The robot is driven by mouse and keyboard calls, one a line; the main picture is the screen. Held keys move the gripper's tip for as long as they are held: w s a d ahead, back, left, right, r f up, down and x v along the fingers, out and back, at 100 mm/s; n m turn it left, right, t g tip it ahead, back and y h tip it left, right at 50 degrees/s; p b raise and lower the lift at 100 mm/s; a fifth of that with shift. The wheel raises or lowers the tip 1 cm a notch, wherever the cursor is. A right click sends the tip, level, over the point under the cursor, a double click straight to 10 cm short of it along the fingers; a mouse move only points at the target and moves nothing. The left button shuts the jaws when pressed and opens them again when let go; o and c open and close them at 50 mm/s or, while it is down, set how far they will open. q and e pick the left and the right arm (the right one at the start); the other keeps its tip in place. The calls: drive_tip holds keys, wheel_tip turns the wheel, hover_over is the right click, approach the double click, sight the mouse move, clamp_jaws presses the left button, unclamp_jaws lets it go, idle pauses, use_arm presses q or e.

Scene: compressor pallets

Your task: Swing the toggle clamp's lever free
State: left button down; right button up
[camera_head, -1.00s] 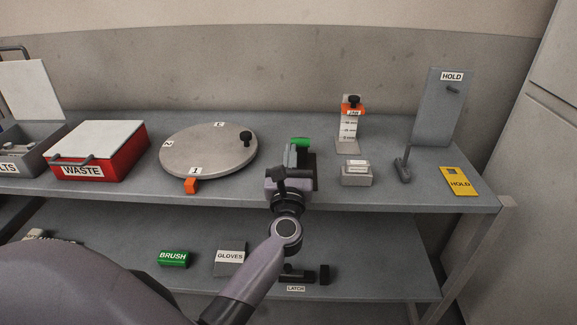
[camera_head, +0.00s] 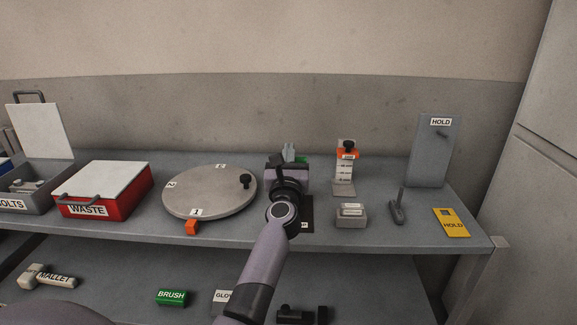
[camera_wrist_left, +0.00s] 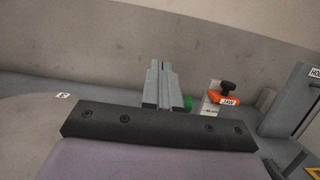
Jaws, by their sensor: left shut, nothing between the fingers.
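My left gripper (camera_head: 288,152) is shut and empty, with its fingers pointing towards the back of the shelf top. In the wrist view its closed fingers (camera_wrist_left: 162,86) reach forward. A green part (camera_head: 301,160) shows just behind and to the right of the fingers; the green part also shows in the wrist view (camera_wrist_left: 188,103), beside the fingertips. It may belong to the toggle clamp, but my gripper hides most of what is there. I cannot tell whether the fingers touch it. A dark plate (camera_head: 307,212) shows beside my wrist. My right gripper is not in view.
A round grey turntable (camera_head: 208,192) lies left of my gripper. Right of it stand an orange-clamped gauge (camera_head: 344,175), a small grey block (camera_head: 350,216), a small grey lever (camera_head: 398,210) and a HOLD panel (camera_head: 430,155). A yellow HOLD card (camera_head: 452,223) lies at the right.

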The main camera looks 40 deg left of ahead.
use_arm(q)
drive_tip(key=shift+w+a+r, duration=0.2)
drive_tip(key=shift+w+a, duration=0.1)
drive_tip(key=shift+w, duration=0.15)
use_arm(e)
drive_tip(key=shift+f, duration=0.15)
use_arm(q)
drive_tip(key=shift+d+r, duration=0.1)
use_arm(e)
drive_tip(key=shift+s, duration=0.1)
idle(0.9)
